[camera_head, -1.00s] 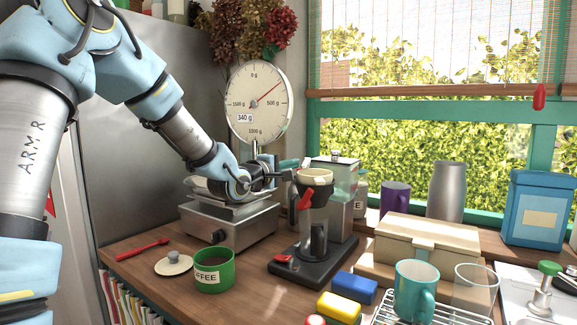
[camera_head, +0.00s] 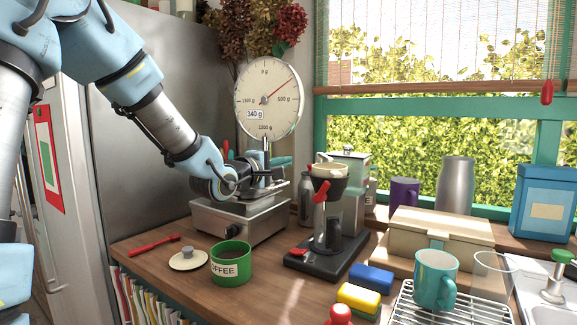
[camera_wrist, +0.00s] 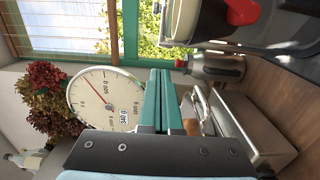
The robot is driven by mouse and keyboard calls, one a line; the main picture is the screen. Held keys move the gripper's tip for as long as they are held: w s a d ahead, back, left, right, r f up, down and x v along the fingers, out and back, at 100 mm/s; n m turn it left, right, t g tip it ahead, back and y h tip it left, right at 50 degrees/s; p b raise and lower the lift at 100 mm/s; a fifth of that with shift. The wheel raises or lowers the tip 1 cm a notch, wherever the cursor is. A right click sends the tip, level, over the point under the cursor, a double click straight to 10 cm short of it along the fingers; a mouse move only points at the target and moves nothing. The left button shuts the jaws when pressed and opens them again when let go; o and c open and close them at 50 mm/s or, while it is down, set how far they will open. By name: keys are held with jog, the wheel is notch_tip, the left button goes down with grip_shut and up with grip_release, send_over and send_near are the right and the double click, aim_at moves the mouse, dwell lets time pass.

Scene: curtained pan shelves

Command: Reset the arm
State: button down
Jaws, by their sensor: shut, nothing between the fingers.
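My arm reaches in from the upper left in the head view. My gripper (camera_head: 282,162) is at the kitchen scale (camera_head: 222,222), in front of the lower edge of its round dial (camera_head: 267,100) and over its platform. In the wrist view, the two teal fingers of my gripper (camera_wrist: 160,82) lie side by side, shut and empty. The dial (camera_wrist: 100,97) shows beside them, and the scale body (camera_wrist: 240,125) is on the other side. I cannot tell whether the fingers touch the scale.
The coffee maker (camera_head: 328,215) stands close right of my gripper. A green coffee tin (camera_head: 230,266), a lid (camera_head: 187,260) and a red spoon (camera_head: 155,244) lie in front. The fridge (camera_head: 145,190) is behind my arm.

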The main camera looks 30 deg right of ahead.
jog(key=w+a+f+m+y, duration=0.1)
jog(key=a+f+m+y, duration=0.1)
jog(key=a+f+y, duration=0.75)
jog(key=w+a+f+m+y, duration=0.15)
jog(key=a+f, duration=0.55)
jog(key=a, duration=0.8)
jog(key=s+a+f+m+g+y, duration=0.1)
jog(key=s+a+f+g+y, duration=0.1)
jog(key=s+a, duration=0.5)
jog(key=s+a+f+m+g+y, duration=0.2)
jog(key=s+a+f+g, duration=0.2)
jog(key=s+a, duration=0.4)
jog(key=shift+a+f+g+y, duration=0.2)
jog(key=shift+a+g+y, duration=0.15)
jog(key=shift+a, duration=0.7)
